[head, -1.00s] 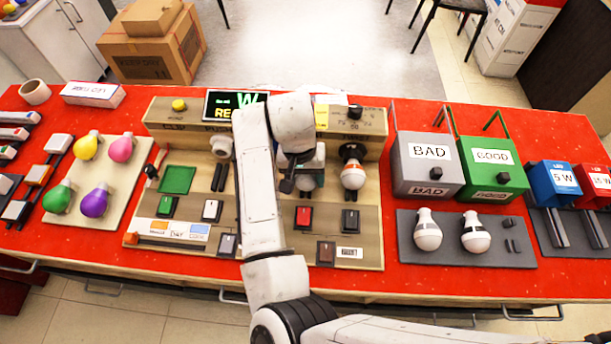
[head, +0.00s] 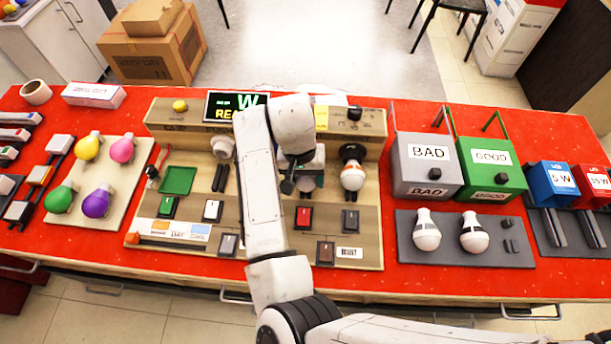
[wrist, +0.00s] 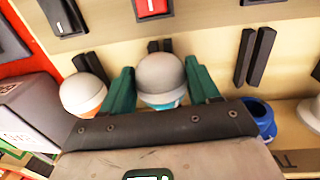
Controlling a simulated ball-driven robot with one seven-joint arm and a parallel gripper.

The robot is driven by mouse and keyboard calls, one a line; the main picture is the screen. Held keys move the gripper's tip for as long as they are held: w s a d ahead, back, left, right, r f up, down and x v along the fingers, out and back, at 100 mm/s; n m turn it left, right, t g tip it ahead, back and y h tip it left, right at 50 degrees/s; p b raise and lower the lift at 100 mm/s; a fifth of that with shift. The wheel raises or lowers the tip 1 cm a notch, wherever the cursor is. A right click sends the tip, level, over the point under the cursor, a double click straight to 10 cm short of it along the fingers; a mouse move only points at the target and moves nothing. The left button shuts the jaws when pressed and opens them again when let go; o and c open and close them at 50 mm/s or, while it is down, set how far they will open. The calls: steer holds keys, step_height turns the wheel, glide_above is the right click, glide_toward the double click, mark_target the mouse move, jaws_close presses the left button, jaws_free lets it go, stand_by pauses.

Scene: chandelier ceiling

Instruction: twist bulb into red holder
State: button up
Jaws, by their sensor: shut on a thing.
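My gripper (wrist: 163,88) is shut on a white bulb (wrist: 162,70) with a teal band, its green fingers on either side. In the head view my gripper (head: 307,165) is at the back of the tan test board, and the bulb's white end (head: 307,183) shows just below it. The bulb points toward the front of the board, above a red switch (head: 303,217). The holder behind the bulb is hidden by my gripper, so I cannot tell how far the bulb is seated or see any red holder.
A white bulb with an orange band (head: 352,172) sits close beside my gripper on the right. A blue holder (wrist: 258,118) is on the other side in the wrist view. A white holder (head: 222,147) is further left. Grey and green bins (head: 430,165) stand to the right.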

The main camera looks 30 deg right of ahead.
steer(key=shift+w+d, duration=0.3)
steer(key=shift+w, duration=0.15)
stand_by(0.7)
steer(key=shift+s+d+t+y+p, duration=0.1)
steer(key=shift+d+t+y+p, duration=0.1)
steer(key=shift+t+y+p, duration=0.9)
stand_by(1.6)
steer(key=shift+s+d+t+y+p, duration=0.15)
steer(key=shift+t+y+p, duration=0.75)
steer(key=shift+y, duration=0.5)
stand_by(0.8)
steer(key=o, duration=1.1)
steer(key=p+v, duration=0.1)
steer(key=v, duration=0.9)
steer(key=shift+d+r, duration=0.15)
steer(key=shift+r, duration=0.2)
